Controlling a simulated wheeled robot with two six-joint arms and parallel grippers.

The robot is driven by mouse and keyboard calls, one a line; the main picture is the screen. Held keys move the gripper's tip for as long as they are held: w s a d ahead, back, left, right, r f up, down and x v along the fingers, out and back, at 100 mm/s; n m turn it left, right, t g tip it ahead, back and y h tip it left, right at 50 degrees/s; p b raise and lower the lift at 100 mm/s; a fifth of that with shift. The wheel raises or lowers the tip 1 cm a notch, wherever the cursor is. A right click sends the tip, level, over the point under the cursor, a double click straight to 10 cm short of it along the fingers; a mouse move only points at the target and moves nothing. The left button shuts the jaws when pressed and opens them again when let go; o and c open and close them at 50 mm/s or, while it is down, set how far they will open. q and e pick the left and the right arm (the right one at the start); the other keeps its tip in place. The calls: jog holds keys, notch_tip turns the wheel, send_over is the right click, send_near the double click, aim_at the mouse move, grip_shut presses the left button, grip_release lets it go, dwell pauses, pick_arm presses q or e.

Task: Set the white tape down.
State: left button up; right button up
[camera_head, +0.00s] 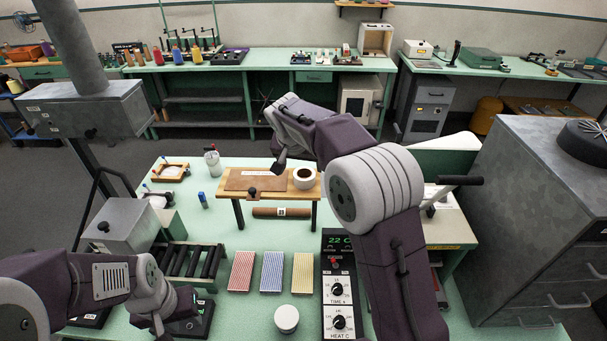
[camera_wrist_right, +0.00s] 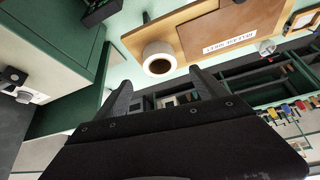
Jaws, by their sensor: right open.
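The white tape (camera_head: 304,178) is a roll with a dark open centre. It appears to rest on the right end of the small wooden stand (camera_head: 236,197), and also shows in the right wrist view (camera_wrist_right: 158,58). My right gripper (camera_wrist_right: 162,88) is open and empty, its fingers spread, with the roll beyond the fingertips and apart from them. In the head view my right arm reaches over the bench to just above the stand. My left gripper (camera_head: 160,322) is low at the left over the bench; its jaws are not clear.
Red (camera_head: 241,271), blue (camera_head: 272,271) and yellow (camera_head: 302,272) striped pads lie in front of the stand. A control box (camera_head: 339,300) stands right of them, and a white round container (camera_head: 287,318) sits in front. A roller rack (camera_head: 190,261) is at left. Green bench shows between these.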

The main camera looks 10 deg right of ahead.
jog(key=v, duration=0.3)
jog(key=shift+r, duration=0.15)
jog(key=s+d+f+n+g+y, duration=0.1)
jog(key=s+f+n+g, duration=0.1)
jog(key=s+f, duration=0.7)
jog(key=s+d+f+n+g+y, duration=0.2)
jog(key=s+f, duration=0.7)
jog(key=s, duration=0.9)
jog(key=shift+n, duration=0.6)
jog(key=shift+s+f, duration=0.15)
